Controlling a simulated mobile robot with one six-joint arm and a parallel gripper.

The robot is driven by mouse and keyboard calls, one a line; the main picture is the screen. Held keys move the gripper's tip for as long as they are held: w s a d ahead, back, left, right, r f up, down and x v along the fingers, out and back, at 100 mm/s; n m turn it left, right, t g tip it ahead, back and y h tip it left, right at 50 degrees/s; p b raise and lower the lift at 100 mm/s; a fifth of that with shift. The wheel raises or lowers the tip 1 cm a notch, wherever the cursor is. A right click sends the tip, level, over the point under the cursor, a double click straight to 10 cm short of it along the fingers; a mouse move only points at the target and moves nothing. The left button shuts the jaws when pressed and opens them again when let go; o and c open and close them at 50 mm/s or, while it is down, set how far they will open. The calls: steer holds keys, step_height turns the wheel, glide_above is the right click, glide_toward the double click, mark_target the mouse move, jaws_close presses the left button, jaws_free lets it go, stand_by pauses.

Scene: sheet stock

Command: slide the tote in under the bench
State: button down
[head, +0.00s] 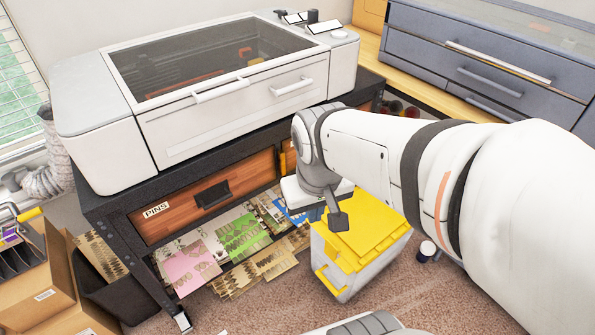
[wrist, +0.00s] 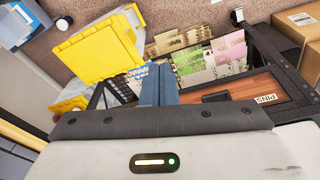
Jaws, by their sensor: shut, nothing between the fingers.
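The tote (head: 372,232) has a yellow lid and a pale grey body. It stands upright on the carpet in front of the right part of the black bench (head: 110,210). My gripper (head: 316,213) is at the tote's back left edge, its fingers pointing down. In the wrist view my gripper (wrist: 156,84) is shut and empty, just right of the tote's yellow lid (wrist: 95,48). I cannot tell whether it touches the tote. The bench has a wooden drawer marked PINS (head: 175,208). My arm hides part of the tote and the bench's right side.
Printed sheets (head: 240,240) lie under the bench's left and middle. Another yellow-lidded box (wrist: 70,108) shows in the wrist view. A large white machine (head: 210,110) sits on the bench. Cardboard boxes (head: 40,275) stand at left.

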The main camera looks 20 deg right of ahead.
steer(key=w+d+f+n+g+h+b, duration=0.1)
steer(key=w+f+n+g+h+b, duration=0.25)
steer(key=f, duration=0.75)
steer(key=w+d+f+n+h+b, duration=0.2)
steer(key=w+f+n+h+b, duration=0.25)
steer(key=f, duration=0.65)
steer(key=w+d+f+n+g+h+b, duration=0.15)
steer(key=w+f+h+b, duration=0.35)
steer(key=f, duration=0.6)
steer(key=n+t+h+b, duration=0.4)
steer(key=n+t+b, duration=0.5)
steer(key=n+b, duration=0.25)
glide_toward(334, 256)
steer(key=shift+n, duration=0.3)
steer(key=x, duration=0.7)
steer(key=shift+p, duration=0.3)
